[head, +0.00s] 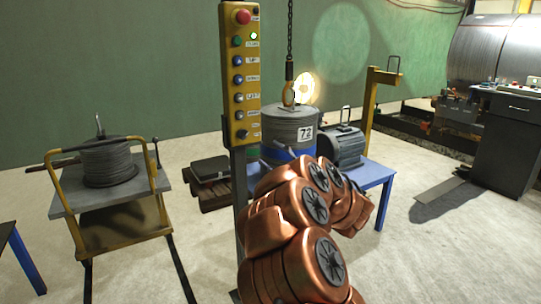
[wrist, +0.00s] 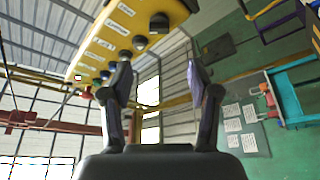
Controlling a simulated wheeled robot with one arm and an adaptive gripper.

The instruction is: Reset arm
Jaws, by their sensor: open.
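My gripper (wrist: 161,80) is open and empty in the wrist view, its two dark fingers spread apart. In that view the yellow control box (wrist: 120,30) lies just beyond the left finger; I cannot tell whether they touch.
A chain hook (head: 289,92) hangs over a grey drum (head: 290,125) marked 72. A blue table (head: 372,174) holds a motor (head: 340,148). A cart (head: 62,200) with a cable coil (head: 108,162) stands left. A dark cabinet (head: 505,140) stands right. Floor at right front is clear.

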